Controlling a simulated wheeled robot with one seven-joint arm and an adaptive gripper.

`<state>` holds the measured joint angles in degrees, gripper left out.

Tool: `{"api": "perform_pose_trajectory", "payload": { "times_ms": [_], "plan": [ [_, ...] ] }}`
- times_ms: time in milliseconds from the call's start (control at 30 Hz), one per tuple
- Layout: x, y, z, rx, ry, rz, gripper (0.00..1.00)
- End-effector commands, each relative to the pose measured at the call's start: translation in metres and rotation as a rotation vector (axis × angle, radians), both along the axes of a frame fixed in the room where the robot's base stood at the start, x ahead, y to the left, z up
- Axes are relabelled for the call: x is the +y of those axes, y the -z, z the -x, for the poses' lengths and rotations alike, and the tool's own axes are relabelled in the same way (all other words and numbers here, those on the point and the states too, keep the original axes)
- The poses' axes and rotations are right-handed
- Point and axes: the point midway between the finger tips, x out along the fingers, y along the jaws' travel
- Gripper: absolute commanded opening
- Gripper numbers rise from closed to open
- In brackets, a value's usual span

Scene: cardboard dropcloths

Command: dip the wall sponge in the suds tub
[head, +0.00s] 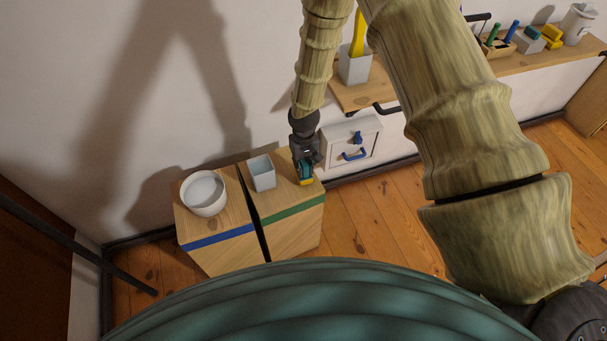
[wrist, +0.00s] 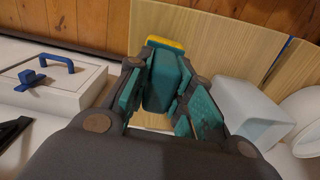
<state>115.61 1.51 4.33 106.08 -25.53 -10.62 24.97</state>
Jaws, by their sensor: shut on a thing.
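My gripper (head: 305,165) is shut on a sponge (head: 306,181), teal with a yellow end. In the wrist view the sponge (wrist: 160,85) sits between the teal finger pads, its yellow end pointing away. The gripper is over the right edge of the green-striped wooden block. I cannot tell whether the sponge touches the block top. A round white tub (head: 204,193) with a pale grey-blue filling stands on the blue-striped block to the left, apart from the gripper; part of it shows at the right edge of the wrist view (wrist: 304,118).
A square grey cup (head: 262,173) stands between tub and gripper. The green-striped block (head: 290,226) and blue-striped block (head: 215,250) have a narrow gap between them. A white box with blue handle (head: 340,150) is right of the gripper. A wooden shelf (head: 520,66) holds several items.

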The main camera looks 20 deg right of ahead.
Motion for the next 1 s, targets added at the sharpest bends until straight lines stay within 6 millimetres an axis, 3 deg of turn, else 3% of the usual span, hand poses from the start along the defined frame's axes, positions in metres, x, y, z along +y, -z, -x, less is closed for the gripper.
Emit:
{"api": "perform_pose_trajectory", "payload": {
  "times_ms": [1000],
  "plan": [
    [0.000, -0.062, 0.000, 0.000, 0.001, 0.000, 0.00]
  ]
}}
